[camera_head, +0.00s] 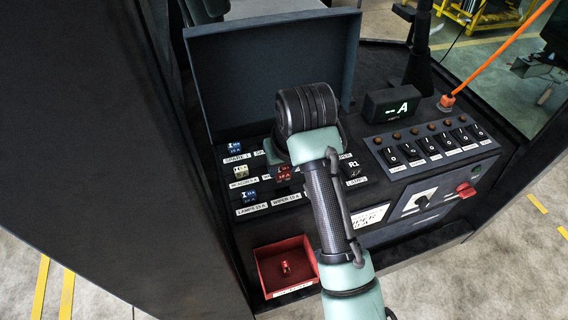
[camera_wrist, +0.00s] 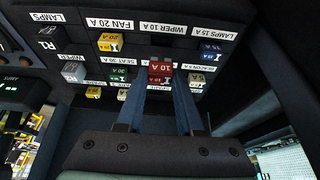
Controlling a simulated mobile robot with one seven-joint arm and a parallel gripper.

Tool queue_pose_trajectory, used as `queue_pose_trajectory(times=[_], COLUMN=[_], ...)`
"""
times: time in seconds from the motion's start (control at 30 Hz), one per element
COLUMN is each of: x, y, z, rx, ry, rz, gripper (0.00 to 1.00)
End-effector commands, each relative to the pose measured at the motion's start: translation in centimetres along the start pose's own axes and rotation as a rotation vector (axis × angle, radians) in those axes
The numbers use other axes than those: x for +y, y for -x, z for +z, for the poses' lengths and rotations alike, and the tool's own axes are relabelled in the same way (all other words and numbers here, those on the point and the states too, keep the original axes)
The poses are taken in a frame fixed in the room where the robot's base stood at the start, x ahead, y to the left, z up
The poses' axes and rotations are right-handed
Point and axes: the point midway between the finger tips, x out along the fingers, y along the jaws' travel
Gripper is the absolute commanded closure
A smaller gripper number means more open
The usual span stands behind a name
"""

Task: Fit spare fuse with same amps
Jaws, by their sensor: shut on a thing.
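My gripper (camera_wrist: 161,84) is shut on a red 10 A fuse (camera_wrist: 160,70) in the wrist view, one finger on either side of it. The same red fuse (camera_head: 284,172) shows small beside my wrist in the head view, over the fuse panel. I cannot tell whether it touches the panel. The WIPER 10 A label (camera_wrist: 160,27) is above the fuse in the wrist view; the place just under this label looks dark, with no fuse visible. Another red fuse (camera_head: 284,267) lies in the red tray (camera_head: 262,285) at the panel's front.
Blue 15 A (camera_wrist: 209,48), yellow 20 A (camera_wrist: 109,41) and pale (camera_wrist: 197,78) fuses stand around the held one. A relay marked R1 (camera_wrist: 46,44) is at the side. The raised lid (camera_head: 270,60) stands behind the panel. A switch row (camera_head: 428,148) lies to the right.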

Motion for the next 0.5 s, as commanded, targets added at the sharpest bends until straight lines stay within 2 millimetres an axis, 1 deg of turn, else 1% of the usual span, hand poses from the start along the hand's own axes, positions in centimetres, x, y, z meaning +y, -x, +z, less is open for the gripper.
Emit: queue_pose_trajectory(times=[0.03,0.5], x=[0.0,0.0], y=[-0.6,-2.9], z=[0.2,1.2], rx=[0.001,0.0], ry=[0.0,0.0], rz=[0.0,0.0], gripper=[1.0,1.0])
